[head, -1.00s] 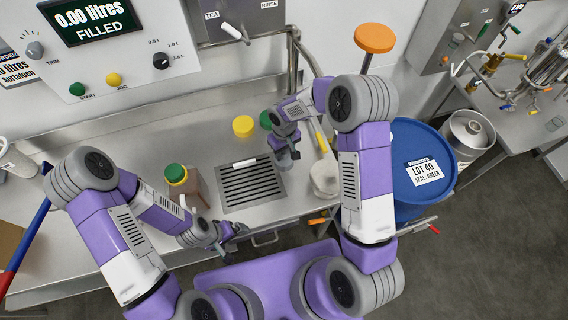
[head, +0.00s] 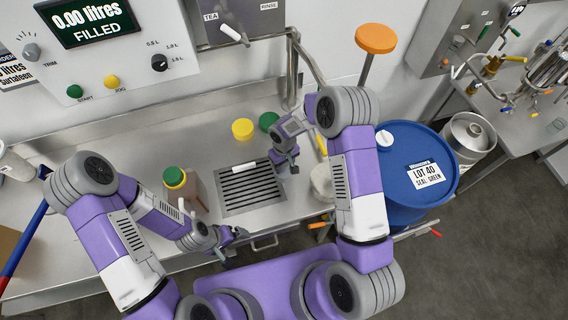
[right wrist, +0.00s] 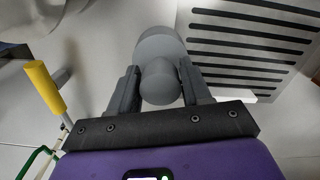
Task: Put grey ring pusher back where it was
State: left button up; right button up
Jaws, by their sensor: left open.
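The grey ring pusher (right wrist: 158,50) shows in the right wrist view as a round grey knob with a wider grey part beyond it. It sits between the two fingers of my right gripper (right wrist: 160,88), which meet its sides. In the head view my right gripper (head: 287,166) is over the counter, just right of the slotted drain; the pusher is too small and covered to make out clearly there. My left gripper (head: 230,238) is open and empty near the counter's front edge, in front of the bottle.
A slotted drain (head: 226,205) is set in the steel counter, with a white stick (head: 244,168) at its back edge. A green-capped bottle (head: 175,177), a yellow lid (head: 243,128) and a green lid (head: 268,121) stand nearby. A blue drum (head: 404,203) stands right.

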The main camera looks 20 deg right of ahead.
jog(key=shift+o, duration=1.3)
jog(key=shift+r, duration=0.1)
jog(key=shift+r, duration=0.3)
notch_tip(320, 180, up, 11)
jog(key=p, duration=0.2)
jog(key=s+a+f+m+y, duration=0.1)
jog(key=s+f, duration=0.2)
jog(key=s, duration=0.1)
jog(key=s+a+f+y, duration=0.1)
jog(key=s+f, duration=0.2)
jog(key=f, duration=0.1)
jog(key=s+a+f+m+y, duration=0.1)
jog(key=s+a+f, duration=0.1)
jog(key=s+f, duration=0.2)
jog(key=shift+s+m+g+y, duration=0.3)
jog(key=shift+s, duration=0.05)
jog(key=s+f+m+t, duration=0.1)
jog(key=s+f+m, duration=0.2)
jog(key=s, duration=0.6)
jog(key=shift+s+f+m+y, duration=0.2)
jog(key=shift+m+y, duration=0.1)
